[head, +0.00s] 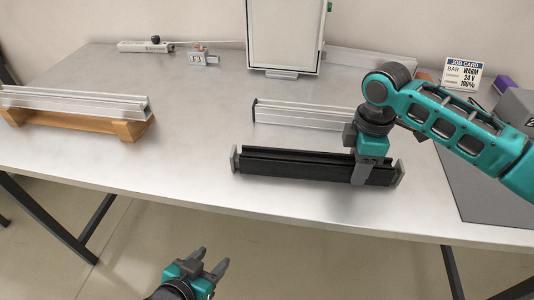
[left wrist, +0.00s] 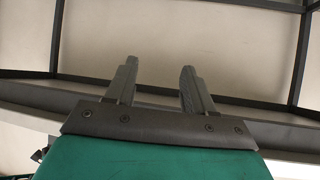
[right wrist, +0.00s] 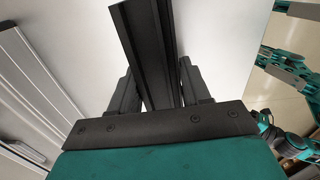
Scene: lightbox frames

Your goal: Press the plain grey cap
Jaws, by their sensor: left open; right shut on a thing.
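A black channel bar (head: 300,168) lies along the front of the table, with a grey end cap (head: 235,158) on its left end and another grey end cap (head: 399,173) on its right end. I cannot tell which cap is the plain one. My right gripper (head: 362,172) is shut on the black bar near its right end. In the right wrist view the bar (right wrist: 150,50) runs between the fingers, and neither cap shows. My left gripper (head: 210,260) is open and empty in front of the table, below its edge. It also shows open in the left wrist view (left wrist: 160,75).
A silver bar (head: 305,114) lies behind the black one. Another silver bar (head: 75,102) rests on a wooden stand (head: 85,122) at left. A white framed panel (head: 285,35) and a job card (head: 463,74) stand at the back. A grey mat (head: 485,195) lies at right. The table's left front is clear.

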